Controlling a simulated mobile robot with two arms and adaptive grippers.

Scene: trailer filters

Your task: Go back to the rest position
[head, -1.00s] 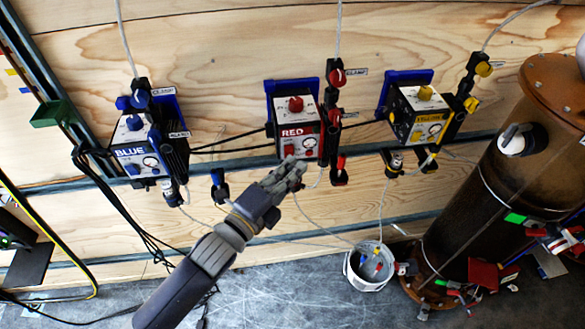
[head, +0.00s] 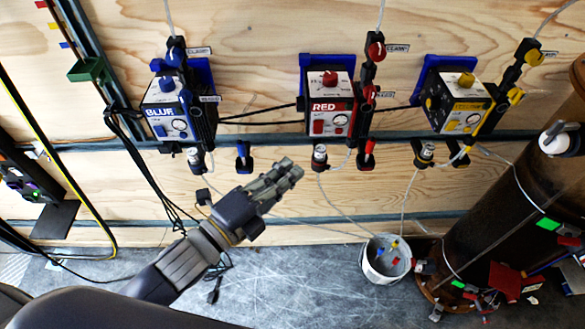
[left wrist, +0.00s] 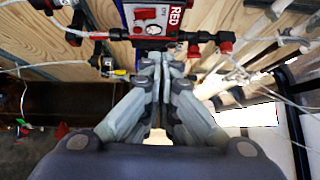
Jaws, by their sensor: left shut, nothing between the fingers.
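My left gripper (head: 285,178) is shut and empty. In the head view it is in front of the plywood wall, below and left of the RED unit (head: 330,105) and apart from it. In the left wrist view the fingers (left wrist: 165,62) lie together, with the RED unit (left wrist: 150,18) beyond their tips. My right gripper does not show.
A BLUE unit (head: 178,110) and a yellow unit (head: 458,102) hang on the plywood wall (head: 260,60). A white bucket (head: 385,262) with small parts stands on the floor. A brown cylinder (head: 490,215) stands at right. Cables and hoses hang below the units.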

